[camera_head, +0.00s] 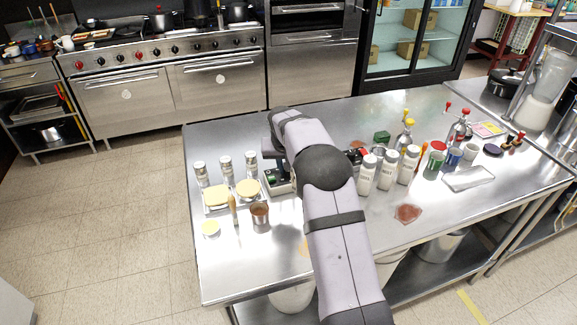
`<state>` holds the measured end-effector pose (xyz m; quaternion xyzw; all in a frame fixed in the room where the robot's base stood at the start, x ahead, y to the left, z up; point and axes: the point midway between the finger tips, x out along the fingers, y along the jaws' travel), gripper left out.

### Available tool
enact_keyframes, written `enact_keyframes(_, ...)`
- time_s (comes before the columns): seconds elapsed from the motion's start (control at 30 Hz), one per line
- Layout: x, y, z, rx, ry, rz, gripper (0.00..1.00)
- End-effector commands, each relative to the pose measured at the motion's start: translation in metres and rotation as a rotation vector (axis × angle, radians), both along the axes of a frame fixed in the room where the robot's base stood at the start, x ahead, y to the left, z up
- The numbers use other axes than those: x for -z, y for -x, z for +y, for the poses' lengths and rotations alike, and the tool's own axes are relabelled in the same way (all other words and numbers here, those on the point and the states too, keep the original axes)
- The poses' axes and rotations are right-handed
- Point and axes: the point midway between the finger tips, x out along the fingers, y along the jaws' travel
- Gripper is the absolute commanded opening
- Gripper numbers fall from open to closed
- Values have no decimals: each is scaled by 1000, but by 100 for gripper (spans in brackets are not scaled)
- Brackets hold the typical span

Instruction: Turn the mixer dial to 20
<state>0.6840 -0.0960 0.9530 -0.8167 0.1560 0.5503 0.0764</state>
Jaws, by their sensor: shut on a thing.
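A low grey metal unit with dark parts on it, which looks like the mixer (277,188), stands on the steel table beside my arm. My arm covers much of this area, and I cannot make out the dial, its marks or its setting. My gripper (283,168) is at the end of the dark wrist, pointing down at this unit. Its fingertips are small and mostly hidden. It is shut on what seems to be the dial, though the contact itself is not clear.
Shakers (226,166), trays of pale food (217,197) and a copper cup (260,213) stand close on the left. White labelled bottles (388,169) and pump bottles (405,136) stand on the right. The table's front left corner (225,280) is bare.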

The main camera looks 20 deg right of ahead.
Motion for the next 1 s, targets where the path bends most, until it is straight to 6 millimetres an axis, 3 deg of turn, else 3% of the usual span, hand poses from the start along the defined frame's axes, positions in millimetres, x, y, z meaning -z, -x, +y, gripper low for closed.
enact_keyframes(0.6,-4,-4,3,565,3,-2,1)
enact_keyframes(1.0,-2,-4,3,722,0,-1,1)
